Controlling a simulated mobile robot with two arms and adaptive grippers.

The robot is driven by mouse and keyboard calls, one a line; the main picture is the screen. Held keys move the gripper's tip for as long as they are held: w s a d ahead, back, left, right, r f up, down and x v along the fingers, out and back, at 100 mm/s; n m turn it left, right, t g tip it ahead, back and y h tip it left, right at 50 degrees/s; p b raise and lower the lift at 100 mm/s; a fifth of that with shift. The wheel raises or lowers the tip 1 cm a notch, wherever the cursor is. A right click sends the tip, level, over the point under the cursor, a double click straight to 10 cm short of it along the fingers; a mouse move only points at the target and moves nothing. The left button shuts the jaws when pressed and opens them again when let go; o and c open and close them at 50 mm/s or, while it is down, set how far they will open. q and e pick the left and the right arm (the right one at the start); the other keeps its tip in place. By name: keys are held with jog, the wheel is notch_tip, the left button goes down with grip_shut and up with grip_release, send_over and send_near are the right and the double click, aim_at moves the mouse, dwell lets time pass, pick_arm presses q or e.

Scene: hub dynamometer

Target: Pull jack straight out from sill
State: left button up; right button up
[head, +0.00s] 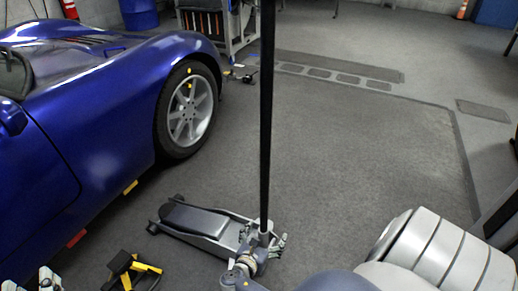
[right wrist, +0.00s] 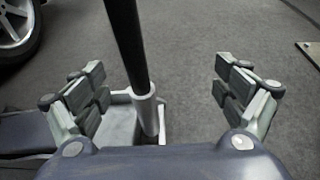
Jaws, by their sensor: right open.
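The floor jack (head: 196,222) is low and grey with a dark top. It stands on the floor beside the blue car, its front end pointing toward the sill (head: 105,212) but clear of it in the picture. Its long black handle (head: 266,110) rises upright from a metal socket (right wrist: 147,115). My right gripper (head: 263,243) is open at the jack's rear end. In the right wrist view, its fingers (right wrist: 160,82) are spread on both sides of the handle and socket, nearer the left fingers. I see no contact.
The blue car (head: 95,110) and its front wheel (head: 188,110) stand at the left. A yellow and black stand (head: 130,270) is on the floor at lower left. A cart (head: 215,25) is at the back. The floor (head: 360,150) right of the jack is clear.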

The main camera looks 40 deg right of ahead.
pick_arm(q)
jog(key=s+a+f+g+y+p, duration=0.1)
jog(key=s+f+g, duration=0.1)
jog(key=f, duration=0.3)
jog(key=s+a+f+g+p, duration=0.1)
jog(key=s+f+g, duration=0.1)
jog(key=f+g, duration=0.2)
jog(key=shift+s+a+f+g+y, duration=0.35)
jog(key=shift+a+f+g+y, duration=0.05)
jog(key=shift+f, duration=0.6)
pick_arm(e)
jog(key=shift+v, duration=2.55)
jog(key=shift+w+a, duration=0.1)
jog(key=shift+w, duration=0.1)
